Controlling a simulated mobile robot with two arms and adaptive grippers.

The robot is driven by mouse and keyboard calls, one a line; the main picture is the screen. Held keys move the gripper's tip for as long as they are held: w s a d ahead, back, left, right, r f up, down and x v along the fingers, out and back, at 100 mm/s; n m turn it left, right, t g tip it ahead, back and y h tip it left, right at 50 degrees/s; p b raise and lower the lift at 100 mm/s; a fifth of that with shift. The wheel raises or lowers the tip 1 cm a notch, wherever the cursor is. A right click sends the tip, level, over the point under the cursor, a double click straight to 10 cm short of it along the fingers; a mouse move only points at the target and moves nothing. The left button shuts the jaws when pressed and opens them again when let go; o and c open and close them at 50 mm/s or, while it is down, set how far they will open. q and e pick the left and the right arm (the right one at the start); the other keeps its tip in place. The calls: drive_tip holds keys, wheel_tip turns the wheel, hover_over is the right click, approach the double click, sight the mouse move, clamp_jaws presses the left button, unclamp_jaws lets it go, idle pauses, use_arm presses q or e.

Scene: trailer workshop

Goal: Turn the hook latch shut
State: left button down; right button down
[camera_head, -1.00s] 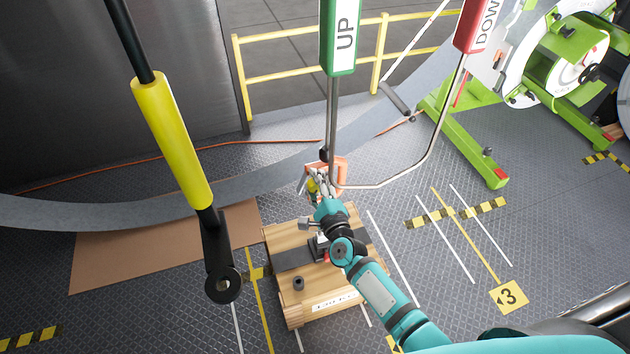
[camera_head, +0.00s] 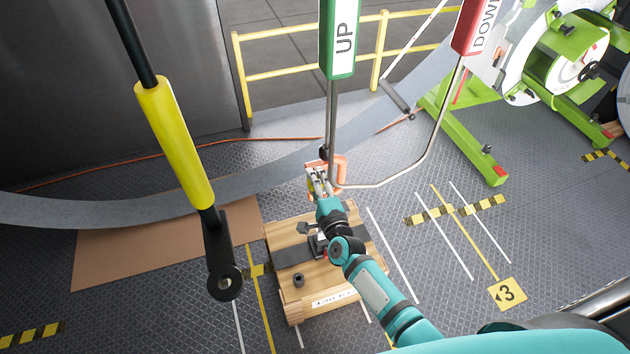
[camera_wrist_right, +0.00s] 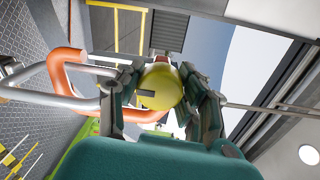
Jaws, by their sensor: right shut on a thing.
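The orange hook (camera_head: 340,166) hangs at the lower end of the metal rods in the head view. It shows as an orange loop (camera_wrist_right: 64,66) around the metal rod in the right wrist view. A round yellow knob with a dark slot (camera_wrist_right: 160,86) sits between the fingers of my right gripper (camera_wrist_right: 165,85). The gripper is shut on this knob, right beside the orange hook. In the head view my right gripper (camera_head: 318,180) hides most of the knob and part of the hook. My left gripper is not in view.
A wooden crate (camera_head: 290,308) stands on the floor under my right arm. A green UP handle (camera_head: 341,40) and a red DOWN handle (camera_head: 472,28) hang above on rods. A yellow and black cylinder (camera_head: 172,140) hangs at left. Floor at right is mostly clear.

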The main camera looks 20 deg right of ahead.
drive_tip(key=shift+f, duration=0.1)
drive_tip(key=c, duration=0.8)
unclamp_jaws()
drive_tip(key=shift+o, duration=0.2)
drive_tip(key=shift+s, duration=0.1)
drive_tip(key=s, duration=1.2)
drive_tip(key=shift+d+r, duration=0.15)
drive_tip(key=shift+r, duration=0.15)
drive_tip(key=shift+w, duration=0.1)
